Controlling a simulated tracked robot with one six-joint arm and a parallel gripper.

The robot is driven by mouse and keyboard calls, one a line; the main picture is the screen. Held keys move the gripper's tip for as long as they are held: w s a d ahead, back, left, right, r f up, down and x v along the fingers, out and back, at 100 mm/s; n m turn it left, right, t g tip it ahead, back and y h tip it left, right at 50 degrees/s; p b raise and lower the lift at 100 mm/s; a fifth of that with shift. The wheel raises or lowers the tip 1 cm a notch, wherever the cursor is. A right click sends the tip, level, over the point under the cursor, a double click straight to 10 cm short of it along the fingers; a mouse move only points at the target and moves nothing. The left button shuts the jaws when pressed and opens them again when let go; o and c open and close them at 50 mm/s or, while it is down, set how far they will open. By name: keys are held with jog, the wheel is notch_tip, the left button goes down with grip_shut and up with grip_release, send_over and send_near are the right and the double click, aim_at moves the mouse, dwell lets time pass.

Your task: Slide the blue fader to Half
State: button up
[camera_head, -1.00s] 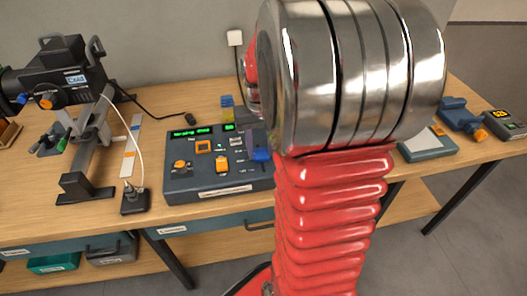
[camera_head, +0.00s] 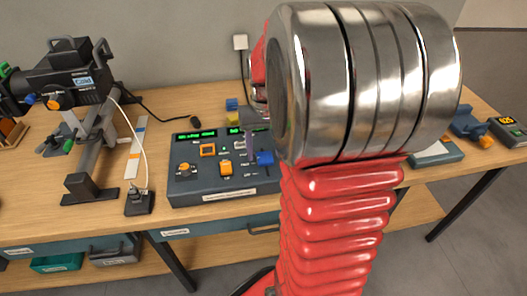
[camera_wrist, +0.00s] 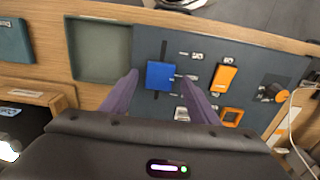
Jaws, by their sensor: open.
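The dark grey fader console (camera_head: 225,188) sits on the wooden bench, with a lit green display along its back. The blue fader cap (camera_head: 265,158) is at its right side, and it also shows in the wrist view (camera_wrist: 160,76). The fader's slot shows above the cap in the wrist view, with small labels beside it too blurred to read. My gripper (camera_wrist: 160,74) is open, its two purple-grey fingers on either side of the blue cap; I cannot tell whether they touch it. In the head view, part of my gripper (camera_head: 254,119) shows above the console's back.
An orange fader cap (camera_head: 225,168) and an orange knob (camera_head: 184,168) are left of the blue fader. A stage lamp (camera_head: 75,80) on a stand is at the left. A grey tray (camera_wrist: 98,50) lies beside the console. My arm blocks the middle right.

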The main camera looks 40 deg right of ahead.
aim_at(263, 158)
notch_tip(263, 158, up, 12)
jog(key=shift+r, duration=0.25)
jog(key=shift+w, duration=0.15)
dwell(0.6)
jog(key=s+a+f+n+t, duration=0.1)
jog(key=s+a, duration=0.4)
jog(key=a, duration=0.6)
jog(key=s+a+f+n+t, duration=0.1)
jog(key=s+a+n+t, duration=0.3)
jog(key=a, duration=0.8)
jog(key=shift+s+f+n+t, duration=0.2)
jog(key=shift+s+n+t, duration=0.1)
jog(key=shift+s+n, duration=0.15)
jog(key=shift+c, duration=0.5)
